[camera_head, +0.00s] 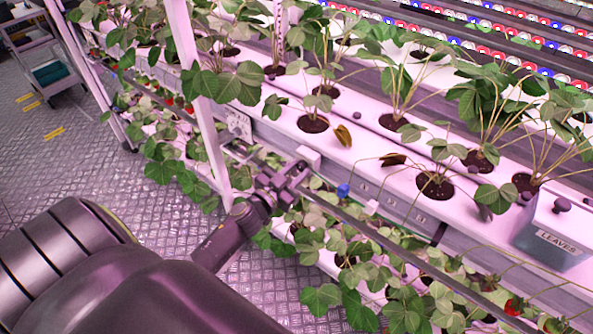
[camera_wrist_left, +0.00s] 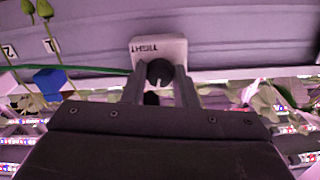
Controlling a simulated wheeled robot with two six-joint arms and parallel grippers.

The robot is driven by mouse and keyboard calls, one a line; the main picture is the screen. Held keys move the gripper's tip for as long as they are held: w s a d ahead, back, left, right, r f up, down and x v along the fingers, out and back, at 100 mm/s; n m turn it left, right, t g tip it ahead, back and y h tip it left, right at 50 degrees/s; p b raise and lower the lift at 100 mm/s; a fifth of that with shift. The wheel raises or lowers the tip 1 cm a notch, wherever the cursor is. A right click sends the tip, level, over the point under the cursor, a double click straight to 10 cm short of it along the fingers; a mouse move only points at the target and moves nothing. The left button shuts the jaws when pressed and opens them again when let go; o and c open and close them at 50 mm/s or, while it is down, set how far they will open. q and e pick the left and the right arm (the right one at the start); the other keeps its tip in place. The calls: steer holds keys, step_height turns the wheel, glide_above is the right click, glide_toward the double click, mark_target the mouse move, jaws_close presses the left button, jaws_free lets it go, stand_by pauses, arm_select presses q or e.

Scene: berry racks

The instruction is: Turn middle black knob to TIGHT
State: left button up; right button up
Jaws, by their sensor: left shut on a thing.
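The black knob (camera_wrist_left: 160,72) is in the left wrist view, on a white plate (camera_wrist_left: 172,46) marked TIGHT, with the letters upside down. A pale notch on the knob points down in that view, away from the word. My left gripper (camera_wrist_left: 160,88) has one finger on each side of the knob and is shut on it. In the head view my left gripper (camera_head: 292,174) is at the front edge of the rack, against a white block (camera_head: 308,156). The knob is hidden there. My right gripper is not in view.
A blue piece (camera_head: 343,190) is just right of the gripper in the head view. Potted strawberry plants fill the upper tray (camera_head: 345,165). More plants hang below. A box marked LEAVES (camera_head: 556,240) stands at right. A cart (camera_head: 45,60) stands at upper left on open floor.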

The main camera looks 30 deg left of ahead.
arm_select(q)
steer(key=m, duration=1.3)
steer(key=shift+m, duration=2.6)
steer(key=o, duration=1)
steer(key=shift+r, duration=0.1)
